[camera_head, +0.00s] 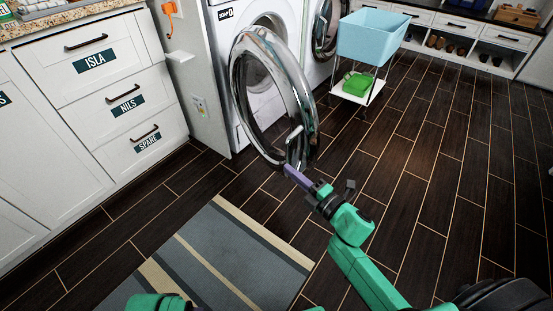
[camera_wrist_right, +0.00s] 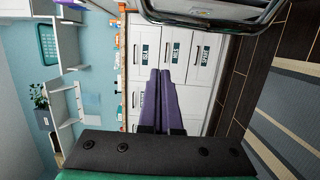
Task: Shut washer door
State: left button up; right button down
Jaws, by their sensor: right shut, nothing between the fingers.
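The washer door (camera_head: 236,88), a round chrome ring with a clear middle, stands swung open in front of the white washer (camera_head: 262,10). My right gripper (camera_head: 288,169), with purple fingers, is shut and empty. Its tips are at the lower edge of the door ring in the head view; I cannot tell whether they touch it. In the right wrist view the closed fingers (camera_wrist_right: 160,73) point toward white drawers, and part of the chrome door rim (camera_wrist_right: 215,18) crosses the top. Green parts of my left arm show at the bottom edge of the head view; its fingertips are not clear.
White drawers (camera_head: 113,78) with name labels stand left of the washer. A second washer or dryer (camera_head: 318,28) stands behind. A cart with a blue basket (camera_head: 372,38) and green item (camera_head: 358,84) stands to the right. A striped rug (camera_head: 225,262) lies in front; dark floor is clear to the right.

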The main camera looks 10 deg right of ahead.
aim_at(288, 154)
pick_arm(q)
jog(key=shift+w+d+r+b, duration=0.1)
jog(key=shift+r+b, duration=0.15)
jog(key=shift+r, duration=0.5)
jog(key=shift+w+d+r+b, duration=0.1)
jog(key=shift+r+b, duration=0.15)
jog(key=shift+r, duration=0.45)
pick_arm(e)
jog(key=shift+w+d, duration=0.15)
jog(key=shift+w, duration=1.7)
jog(key=shift+w+d, duration=0.1)
jog(key=shift+w, duration=1.75)
jog(key=shift+d, duration=0.15)
